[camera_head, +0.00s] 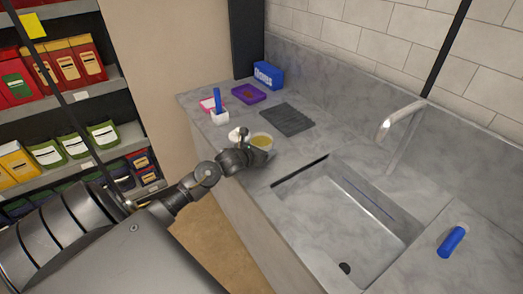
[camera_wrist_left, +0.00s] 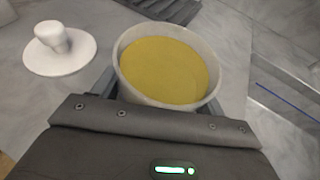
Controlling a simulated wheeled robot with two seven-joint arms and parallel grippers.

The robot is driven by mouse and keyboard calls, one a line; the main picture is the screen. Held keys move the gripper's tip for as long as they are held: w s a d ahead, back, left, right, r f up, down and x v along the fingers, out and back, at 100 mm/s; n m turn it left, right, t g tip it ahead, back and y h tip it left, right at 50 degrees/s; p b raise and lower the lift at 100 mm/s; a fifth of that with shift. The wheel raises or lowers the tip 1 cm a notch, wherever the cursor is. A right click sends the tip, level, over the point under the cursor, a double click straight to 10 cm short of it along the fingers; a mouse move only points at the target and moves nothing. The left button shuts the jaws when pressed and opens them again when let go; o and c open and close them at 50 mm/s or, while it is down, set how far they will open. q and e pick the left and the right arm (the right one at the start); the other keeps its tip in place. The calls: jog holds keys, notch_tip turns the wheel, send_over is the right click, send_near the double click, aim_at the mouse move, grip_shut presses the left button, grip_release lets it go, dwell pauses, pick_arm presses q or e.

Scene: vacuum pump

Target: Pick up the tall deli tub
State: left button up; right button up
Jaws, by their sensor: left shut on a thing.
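The tall deli tub (camera_head: 262,141) is a pale round tub with yellow contents, on the counter left of the sink in the head view. It also shows from above in the left wrist view (camera_wrist_left: 165,68), upright. My left gripper (camera_head: 250,148) is at the tub, its fingers on either side of the rim. It is shut on the tub. The tub's lower part is hidden, so I cannot tell whether it touches the counter. My right gripper is not in view.
A white disc with a knob (camera_wrist_left: 58,47) lies left of the tub. A dark ribbed mat (camera_head: 287,119), purple tray (camera_head: 249,94), blue box (camera_head: 268,75) and white holder (camera_head: 219,117) stand behind. The sink (camera_head: 345,215) opens to the right; a blue cylinder (camera_head: 452,241) lies beyond it.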

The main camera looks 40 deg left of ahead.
aim_at(267, 140)
pick_arm(q)
jog(key=shift+r, duration=0.2)
jog(key=shift+r+b, duration=0.4)
jog(key=shift+r, duration=0.95)
jog(key=s+d+r, duration=0.9)
jog(key=s, duration=0.1)
jog(key=shift+d+r, duration=0.2)
jog(key=shift+r, duration=0.2)
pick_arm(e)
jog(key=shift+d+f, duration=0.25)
pick_arm(q)
jog(key=shift+d, duration=0.1)
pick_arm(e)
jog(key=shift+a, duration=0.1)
